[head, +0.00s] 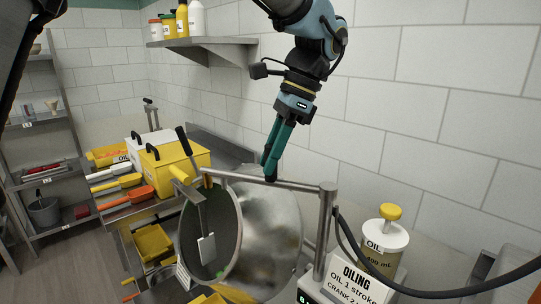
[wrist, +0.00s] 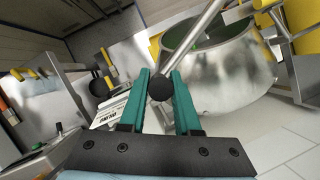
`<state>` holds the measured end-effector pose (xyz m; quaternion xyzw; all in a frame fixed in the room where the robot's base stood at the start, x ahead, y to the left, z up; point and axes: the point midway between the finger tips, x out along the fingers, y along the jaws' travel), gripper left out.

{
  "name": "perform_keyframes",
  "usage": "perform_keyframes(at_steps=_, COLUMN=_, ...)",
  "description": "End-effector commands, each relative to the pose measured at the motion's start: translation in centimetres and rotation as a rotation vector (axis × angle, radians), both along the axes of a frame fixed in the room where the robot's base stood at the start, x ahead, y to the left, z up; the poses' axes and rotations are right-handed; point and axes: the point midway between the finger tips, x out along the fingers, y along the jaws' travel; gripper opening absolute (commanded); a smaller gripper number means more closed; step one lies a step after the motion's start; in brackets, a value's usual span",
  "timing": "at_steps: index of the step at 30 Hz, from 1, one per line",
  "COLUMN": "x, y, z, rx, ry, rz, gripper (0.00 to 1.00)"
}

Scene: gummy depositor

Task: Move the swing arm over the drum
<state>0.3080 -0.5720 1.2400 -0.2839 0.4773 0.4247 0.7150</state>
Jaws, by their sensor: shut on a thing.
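The swing arm (head: 300,186) is a grey metal bar joined to an upright post (head: 325,225) at its right. It reaches left above the tilted metal drum (head: 278,238), and a flat paddle (head: 207,250) hangs from its left part in front of the drum's open mouth. My gripper (head: 271,172) has teal fingers pointing down at the bar. In the wrist view the fingers (wrist: 166,88) close around a black ball knob (wrist: 160,88) on a metal rod (wrist: 205,22). The drum (wrist: 230,75) lies beyond the rod there. The fingers partly hide the knob in the head view.
A yellow bin (head: 172,168) and orange-handled tools (head: 140,194) stand left of the drum. An oil dispenser (head: 383,245) and an oiling sign (head: 352,284) stand right of the post, with a black hose beside them. A wall shelf (head: 203,42) holds bottles. The tiled wall is close behind.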

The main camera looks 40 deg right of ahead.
Motion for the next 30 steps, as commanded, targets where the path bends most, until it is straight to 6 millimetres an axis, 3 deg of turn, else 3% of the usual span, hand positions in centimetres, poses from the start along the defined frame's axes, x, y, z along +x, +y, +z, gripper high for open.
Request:
perform_keyframes(at_steps=4, x=-0.3, y=-0.1, z=0.1, rx=-0.002, ry=0.005, rz=-0.003, gripper=0.0)
perform_keyframes(at_steps=5, x=-0.3, y=-0.1, z=0.1, rx=-0.002, ry=0.005, rz=-0.003, gripper=0.33)
perform_keyframes(at_steps=12, x=-0.2, y=0.0, z=0.0, rx=-0.001, ry=0.003, rz=-0.002, gripper=0.6)
perform_keyframes(at_steps=23, x=-0.2, y=-0.3, z=0.5, rx=-0.003, ry=0.001, rz=-0.002, gripper=0.61)
perform_keyframes(at_steps=30, x=-1.0, y=-1.8, z=4.2, rx=-0.005, ry=0.002, rz=-0.004, gripper=0.61)
